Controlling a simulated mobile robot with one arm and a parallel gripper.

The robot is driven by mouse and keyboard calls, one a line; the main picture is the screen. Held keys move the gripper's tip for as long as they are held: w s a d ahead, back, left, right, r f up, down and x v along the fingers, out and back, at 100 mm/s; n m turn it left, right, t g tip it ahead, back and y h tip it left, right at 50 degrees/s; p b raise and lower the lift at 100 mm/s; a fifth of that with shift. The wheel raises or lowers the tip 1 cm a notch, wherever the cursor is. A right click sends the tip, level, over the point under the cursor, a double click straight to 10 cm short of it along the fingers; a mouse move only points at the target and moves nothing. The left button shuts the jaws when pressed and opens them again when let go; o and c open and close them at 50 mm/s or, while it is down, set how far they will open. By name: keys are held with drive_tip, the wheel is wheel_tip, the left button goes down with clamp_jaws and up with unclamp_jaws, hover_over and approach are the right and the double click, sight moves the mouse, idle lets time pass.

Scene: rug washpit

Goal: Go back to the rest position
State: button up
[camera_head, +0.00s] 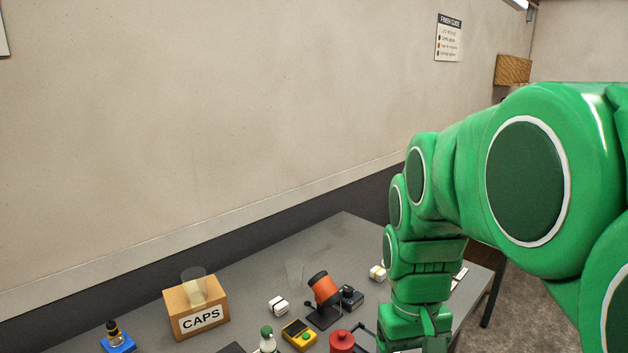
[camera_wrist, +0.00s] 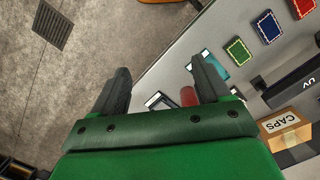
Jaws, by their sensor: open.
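My green arm reaches in from the right side of the head view and bends down over the right part of the grey table (camera_head: 345,235). The end of the arm is low in that view, and its fingertips are out of the picture. In the wrist view my gripper (camera_wrist: 160,85) shows two dark fingers spread wide apart with nothing held between them. The fingers point past the table's edge, with concrete floor behind the left finger and tabletop items behind the right finger.
The table holds a CAPS box (camera_head: 197,308), which also shows in the wrist view (camera_wrist: 283,124), an orange-and-black device (camera_head: 323,290), a yellow meter (camera_head: 299,335), a red container (camera_head: 341,342) and a blue-based item (camera_head: 118,342). A wall runs behind. Floor (camera_wrist: 95,40) is clear beside the table.

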drive_tip(key=s+f+m, duration=0.1)
drive_tip(key=s+f, duration=0.2)
drive_tip(key=s, duration=1)
drive_tip(key=shift+s+d+f+m, duration=0.2)
drive_tip(key=shift+s+d+m, duration=0.05)
drive_tip(key=shift+s+m, duration=0.1)
